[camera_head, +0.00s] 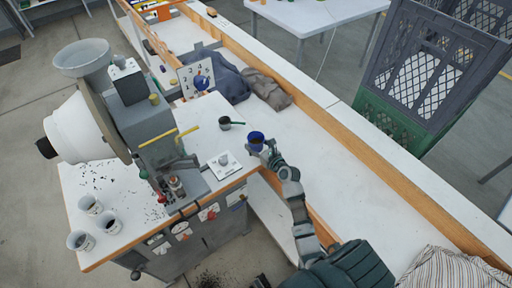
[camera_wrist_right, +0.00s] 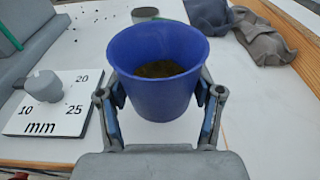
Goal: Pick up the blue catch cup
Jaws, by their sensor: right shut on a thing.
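The blue catch cup (camera_head: 256,136) is a small blue cup near the middle of the head view. In the right wrist view the cup (camera_wrist_right: 158,92) stands upright with dark brownish contents inside. My right gripper (camera_head: 262,150) has its fingers on both sides of the cup, shut on it; the fingers also show in the wrist view (camera_wrist_right: 162,105). I cannot tell whether the cup's base touches the white tabletop. My left gripper is not in view.
A white numbered plate (camera_head: 224,164) with a grey knob lies left of the cup. Grey cloth (camera_head: 268,90) lies farther back.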

